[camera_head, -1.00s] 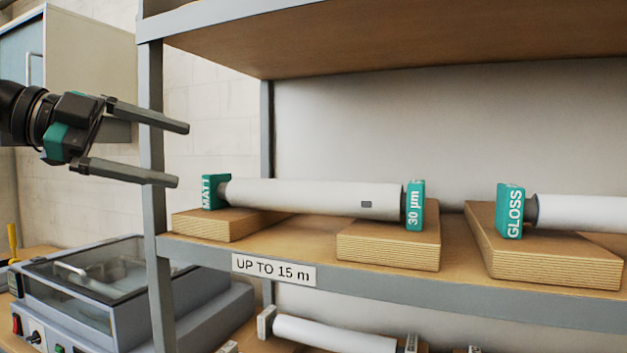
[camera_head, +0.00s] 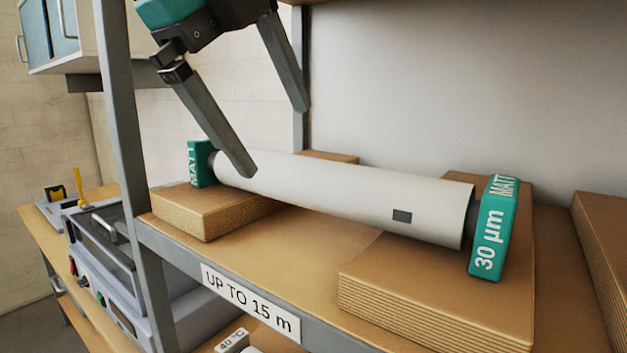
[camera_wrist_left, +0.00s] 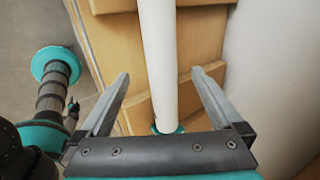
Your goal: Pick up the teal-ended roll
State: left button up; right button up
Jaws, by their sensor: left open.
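The teal-ended roll (camera_head: 345,193) is a white tube with square teal end caps. The near cap reads MATT 30 µm and the far left one reads MATT. It lies across two wooden blocks on the shelf. My left gripper (camera_head: 278,142) is open above the roll's left part, one finger on the near side and the other toward the back. In the left wrist view the roll (camera_wrist_left: 160,60) runs between the two spread fingers of the gripper (camera_wrist_left: 162,82). I cannot tell whether a finger touches it. The right gripper is not in view.
The wooden blocks (camera_head: 440,290) rest on the shelf, whose front edge carries an UP TO 15 m label (camera_head: 250,303). A grey shelf post (camera_head: 118,130) stands left of the roll. A laminator (camera_head: 105,250) sits beyond it. Another wooden block (camera_head: 603,235) is at right.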

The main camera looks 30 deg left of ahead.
aim_at(301, 163)
pick_arm(q)
jog(key=x, duration=0.3)
jog(key=shift+w+d+f, duration=0.1)
jog(key=shift+w+f, duration=0.1)
jog(key=shift+d+p+x, duration=0.15)
jog(key=shift+p+x, duration=0.15)
jog(key=shift+x, duration=1.05)
jog(key=shift+d+p+x, duration=0.15)
jog(key=shift+p+x, duration=0.1)
jog(key=shift+x, duration=1.1)
jog(key=shift+c, duration=0.2)
jog(key=shift+r, duration=0.1)
grip_shut()
jog(key=shift+r, duration=0.1)
